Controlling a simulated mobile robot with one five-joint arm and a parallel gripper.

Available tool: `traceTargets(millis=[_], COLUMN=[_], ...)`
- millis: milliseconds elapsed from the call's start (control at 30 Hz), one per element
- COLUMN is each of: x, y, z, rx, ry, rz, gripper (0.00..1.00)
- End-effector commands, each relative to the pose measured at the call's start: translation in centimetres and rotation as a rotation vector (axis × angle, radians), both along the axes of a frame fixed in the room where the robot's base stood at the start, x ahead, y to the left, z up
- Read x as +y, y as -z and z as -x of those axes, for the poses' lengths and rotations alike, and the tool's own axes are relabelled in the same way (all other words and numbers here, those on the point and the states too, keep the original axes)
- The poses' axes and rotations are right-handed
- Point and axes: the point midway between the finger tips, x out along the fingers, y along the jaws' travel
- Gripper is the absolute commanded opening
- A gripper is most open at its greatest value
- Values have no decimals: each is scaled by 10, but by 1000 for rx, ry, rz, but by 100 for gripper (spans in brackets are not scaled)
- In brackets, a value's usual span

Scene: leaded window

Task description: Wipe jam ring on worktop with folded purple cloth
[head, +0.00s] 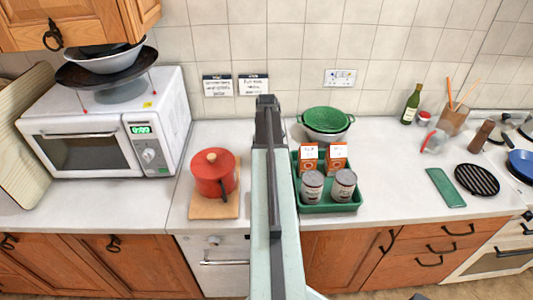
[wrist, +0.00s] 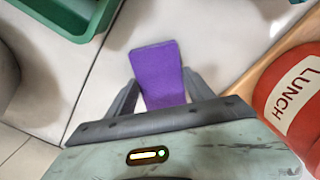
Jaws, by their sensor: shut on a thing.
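The folded purple cloth (wrist: 157,75) is between my gripper's two fingers (wrist: 161,92) in the wrist view. My gripper is shut on it. Part of the cloth sticks out beyond the fingertips over the pale worktop (wrist: 95,100); I cannot tell whether it touches the surface. In the head view my arm reaches over the worktop (head: 420,150) between the red pot and the green tray, and it hides the fingers and the cloth. I see no jam ring in either view; my arm and gripper cover part of the worktop.
The red pot (head: 213,172) on a wooden board (head: 213,208) stands left of my arm. The green tray (head: 330,208) with cans and cartons is close on the right. A red container labelled LUNCH (wrist: 295,95) is close in the wrist view. A microwave (head: 105,125) stands far left.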

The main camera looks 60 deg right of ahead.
Motion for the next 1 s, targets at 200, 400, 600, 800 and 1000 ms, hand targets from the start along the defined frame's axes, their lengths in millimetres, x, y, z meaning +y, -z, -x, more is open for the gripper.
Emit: traceTargets(millis=[200,400,600,800,1000], x=[15,31,33,32,32], y=[0,-1,-1,-5,-29], z=[11,24,25,25,25], rx=[4,4,3,2,2], ry=[0,0,0,0,0], rz=[-5,-5,-4,-3,-2], gripper=[29,29,29,29,29])
